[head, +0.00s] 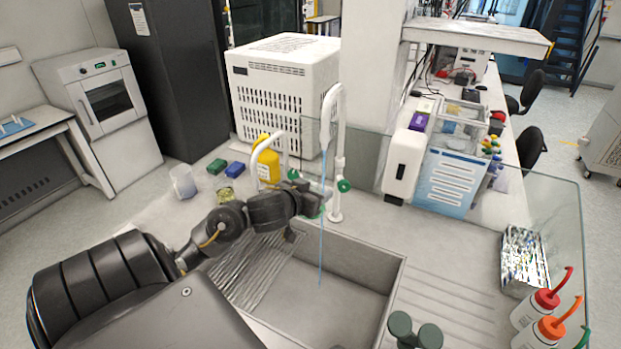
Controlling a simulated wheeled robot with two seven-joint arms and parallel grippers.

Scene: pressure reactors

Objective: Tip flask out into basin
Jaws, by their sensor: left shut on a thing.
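My left gripper (308,200) reaches in from the left over the far left part of the sink basin (345,268). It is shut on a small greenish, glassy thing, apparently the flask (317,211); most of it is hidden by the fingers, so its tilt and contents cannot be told. The basin is grey metal, and its visible floor looks bare. A thin blue stream (322,235) runs from the white tap (333,110) down into the basin, close beside the gripper. My right gripper is out of view.
A yellow bottle (268,160), a beaker (183,182) and a small glass vessel (226,196) stand left of the tap. A glass screen (555,210) edges the counter. Wash bottles (540,330) stand at lower right. The ribbed drainboard (450,290) is largely clear.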

